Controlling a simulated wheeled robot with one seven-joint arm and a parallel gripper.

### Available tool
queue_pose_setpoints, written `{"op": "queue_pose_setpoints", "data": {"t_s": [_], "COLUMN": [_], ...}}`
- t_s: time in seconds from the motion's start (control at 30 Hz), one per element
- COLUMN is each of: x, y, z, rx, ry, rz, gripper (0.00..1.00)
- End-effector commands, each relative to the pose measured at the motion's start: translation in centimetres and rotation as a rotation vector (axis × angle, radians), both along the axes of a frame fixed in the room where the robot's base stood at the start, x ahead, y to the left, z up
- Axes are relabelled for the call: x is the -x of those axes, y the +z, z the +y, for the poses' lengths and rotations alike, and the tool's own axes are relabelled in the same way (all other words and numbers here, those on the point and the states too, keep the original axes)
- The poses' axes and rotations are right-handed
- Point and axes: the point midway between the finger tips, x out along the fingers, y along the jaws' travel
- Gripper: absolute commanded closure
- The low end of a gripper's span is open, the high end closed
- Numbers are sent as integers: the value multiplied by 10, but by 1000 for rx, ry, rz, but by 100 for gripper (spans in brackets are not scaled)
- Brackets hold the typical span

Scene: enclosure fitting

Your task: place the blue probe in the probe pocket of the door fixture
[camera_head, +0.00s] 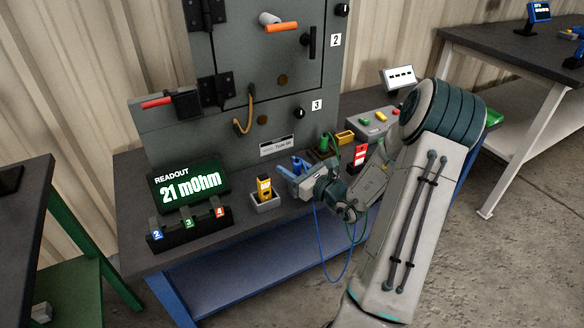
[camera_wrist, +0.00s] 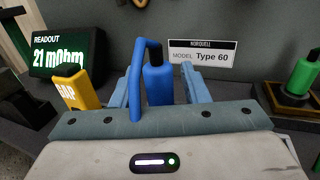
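The blue probe (camera_wrist: 158,84), with a dark top, stands upright between the two blue-grey fingers of my gripper (camera_wrist: 158,78) in the wrist view. A thick blue lead arches from its left side. Its lower end is hidden behind my gripper's body, so I cannot tell whether it is gripped or rests on something. In the head view my gripper (camera_head: 290,170) is low over the bench in front of the grey enclosure (camera_head: 265,95). A thin blue cable hangs from it past the bench edge. I cannot make out the probe pocket of the door fixture.
A yellow gauge (camera_head: 264,188) stands in a grey holder left of my gripper. The readout (camera_head: 188,185) shows 21 mOhm, with a black numbered rack (camera_head: 190,232) before it. A green probe (camera_head: 323,143) and a red block (camera_head: 360,156) stand to the right.

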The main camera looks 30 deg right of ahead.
Motion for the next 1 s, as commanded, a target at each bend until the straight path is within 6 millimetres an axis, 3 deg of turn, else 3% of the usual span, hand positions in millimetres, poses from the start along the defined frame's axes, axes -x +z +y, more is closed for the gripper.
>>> {"op": "queue_pose_setpoints", "data": {"t_s": [0.23, 0.6, 0.8, 0.9, 1.0], "x": [14, 86, 108, 111, 110], "y": [2, 2, 2, 5, 13], "z": [-6, -32, -40, -32, -1], "rx": [1, -1, 0, 21, 94], "ry": [-3, -4, -1, 36, 165], "rz": [3, 1, 1, 1, 8], "gripper": [59, 59, 59, 59, 59]}}
